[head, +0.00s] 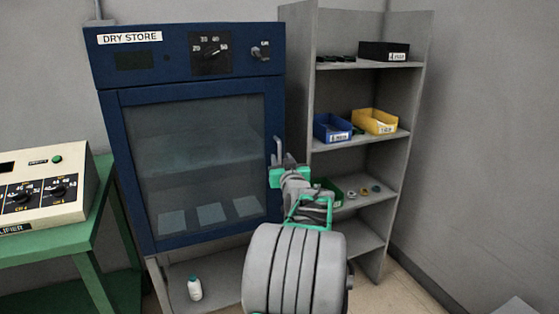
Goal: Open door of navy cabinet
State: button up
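The navy cabinet (191,80) stands at centre left, with a "DRY STORE" label, a dial and a switch on its top panel. Its door (117,170) has a navy frame around a dark glass pane and looks shut. A slim grey upright handle (277,148) is on the door's right side. My gripper (281,164) is at the lower part of this handle, reaching up from below. Whether its fingers touch the handle or are closed around it is not clear, as my own wrist hides them in part.
A grey shelf unit (362,66) stands close on the right, with a blue bin (332,128), a yellow bin (375,121) and a black box (384,51). A green bench (85,235) with an amplifier (45,188) is at left. A white bottle (195,288) stands below the cabinet.

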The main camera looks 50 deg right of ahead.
aim_at(280, 157)
jog(key=x, duration=0.3)
jog(key=shift+w+d, duration=0.1)
jog(key=shift+w, duration=0.05)
jog(key=shift+c, duration=0.2)
grip_shut()
dwell(1.0)
